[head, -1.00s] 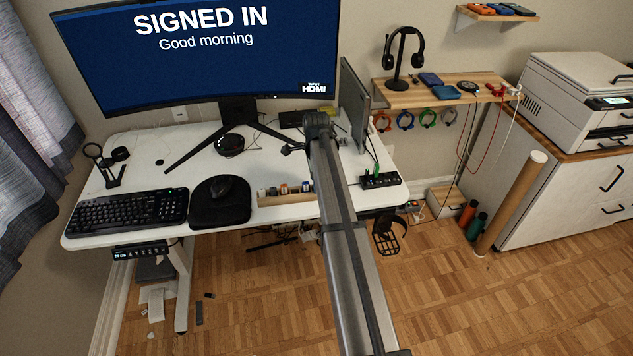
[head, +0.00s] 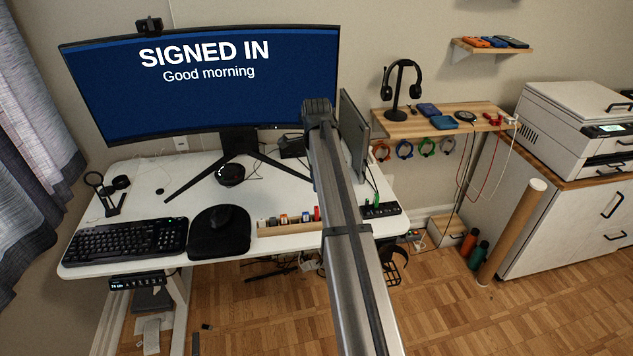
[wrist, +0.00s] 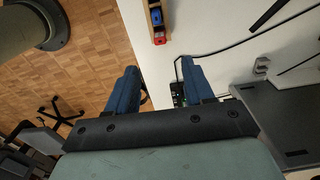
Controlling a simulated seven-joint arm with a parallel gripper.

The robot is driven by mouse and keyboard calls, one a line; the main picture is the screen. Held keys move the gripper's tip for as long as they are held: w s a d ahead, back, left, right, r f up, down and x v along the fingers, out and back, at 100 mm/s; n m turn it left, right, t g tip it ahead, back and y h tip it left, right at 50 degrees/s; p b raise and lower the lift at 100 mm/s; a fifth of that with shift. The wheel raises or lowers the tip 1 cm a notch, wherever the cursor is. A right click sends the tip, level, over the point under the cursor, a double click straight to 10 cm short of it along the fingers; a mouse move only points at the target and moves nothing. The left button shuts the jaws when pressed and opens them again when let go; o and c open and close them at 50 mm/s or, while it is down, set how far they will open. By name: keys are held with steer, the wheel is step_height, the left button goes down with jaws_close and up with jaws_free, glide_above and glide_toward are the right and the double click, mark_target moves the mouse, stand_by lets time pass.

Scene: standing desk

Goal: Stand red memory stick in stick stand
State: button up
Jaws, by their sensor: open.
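The wooden stick stand (head: 290,230) lies along the front of the white desk, with several small sticks upright in it. The red memory stick (head: 317,214) shows at its right end, beside my arm, and seems to stand in it. In the wrist view the end of the stand (wrist: 150,4) shows at the top, with a blue stick and the red stick (wrist: 160,39) at its end. My gripper (wrist: 158,66) is open and empty, its blue fingers apart from the red stick. In the head view my arm hides it.
A black hub (head: 381,210) with a green stick (head: 376,200) sits right of my arm. The mouse mat (head: 220,236) and keyboard (head: 125,241) lie left of the stand. The monitor (head: 200,90) and its legs stand behind. A side panel (head: 354,135) stands near my arm.

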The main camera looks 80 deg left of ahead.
mark_target(317, 207)
steer(key=shift+f, duration=0.1)
steer(key=shift+c, duration=0.8)
step_height(317, 207, down, 2)
steer(key=shift+f+n, duration=0.1)
steer(key=shift+n, duration=0.6)
steer(key=c, duration=0.4)
steer(key=shift+f, duration=0.45)
jaws_close()
steer(key=shift+f, duration=2.7)
